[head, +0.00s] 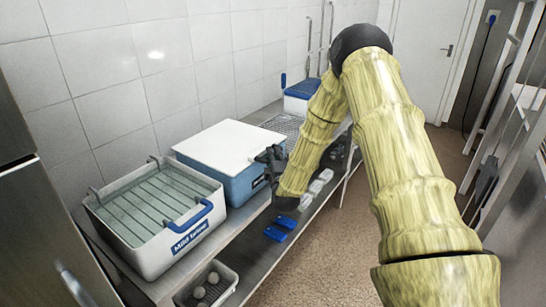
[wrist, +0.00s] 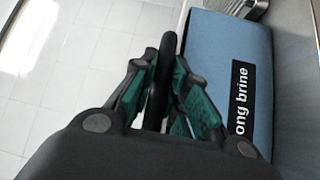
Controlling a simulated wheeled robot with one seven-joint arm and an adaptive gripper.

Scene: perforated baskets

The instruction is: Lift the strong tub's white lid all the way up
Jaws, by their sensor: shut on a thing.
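The strong tub (wrist: 215,75) is blue with a black label ending in "ong brine" in the wrist view. In the head view, the blue tub (head: 240,187) stands on the steel shelf. Its white lid (head: 228,143) lies about flat over it; I cannot tell if there is a small gap. My gripper (head: 272,157) is at the lid's front right edge. In the wrist view, my gripper (wrist: 165,65) is shut on a dark bar (wrist: 164,85), seemingly the lid's handle. My gripper hides part of the tub's front and the handle in the head view.
A white "Mild" tub (head: 150,257) with a greenish ribbed top and blue handle stands to the left. A wire basket (head: 284,124) and a blue-lidded box (head: 302,89) are behind. Blue blocks (head: 281,228) lie on the lower shelf. The tiled wall is close behind.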

